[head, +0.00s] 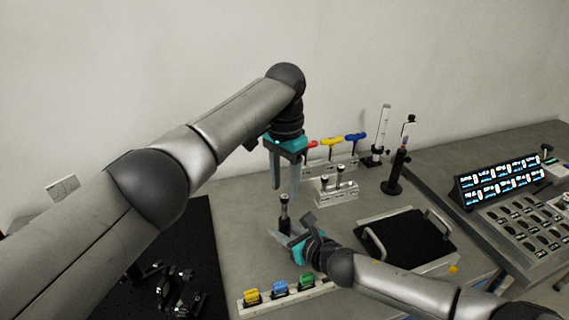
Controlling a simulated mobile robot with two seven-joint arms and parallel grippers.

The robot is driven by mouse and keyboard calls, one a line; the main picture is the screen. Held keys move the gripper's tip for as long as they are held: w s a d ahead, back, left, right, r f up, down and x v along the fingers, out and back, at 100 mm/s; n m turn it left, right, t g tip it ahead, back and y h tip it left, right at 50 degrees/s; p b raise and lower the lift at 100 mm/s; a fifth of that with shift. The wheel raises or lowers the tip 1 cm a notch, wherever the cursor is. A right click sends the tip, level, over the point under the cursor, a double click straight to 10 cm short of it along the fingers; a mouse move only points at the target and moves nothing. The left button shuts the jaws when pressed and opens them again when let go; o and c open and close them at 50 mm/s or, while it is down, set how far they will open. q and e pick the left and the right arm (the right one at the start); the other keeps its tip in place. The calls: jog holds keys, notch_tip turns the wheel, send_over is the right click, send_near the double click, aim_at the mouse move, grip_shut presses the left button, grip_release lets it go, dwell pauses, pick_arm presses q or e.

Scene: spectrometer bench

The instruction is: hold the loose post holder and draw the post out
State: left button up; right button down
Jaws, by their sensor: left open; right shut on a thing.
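The loose post holder (285,225) is a small dark upright cylinder on the grey bench. The post (284,201) stands up out of it, with a dark top. My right gripper (287,231) comes in from the lower right and is shut on the holder, low down; its fingers hide part of the holder. My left gripper (284,190) points down from above, open and empty. Its fingertips are close to the post's top, but I cannot tell from this view whether they stand around it or behind it.
A metal block with small posts (336,190) stands to the right, before a rack of coloured hex keys (330,160). A black stand (396,176) and a black tray with handles (408,240) are farther right. A rail of coloured blocks (281,290) lies in front.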

aim_at(284, 196)
pick_arm(q)
jog(key=shift+f, duration=2.55)
grip_shut()
jog(key=shift+r, duration=0.1)
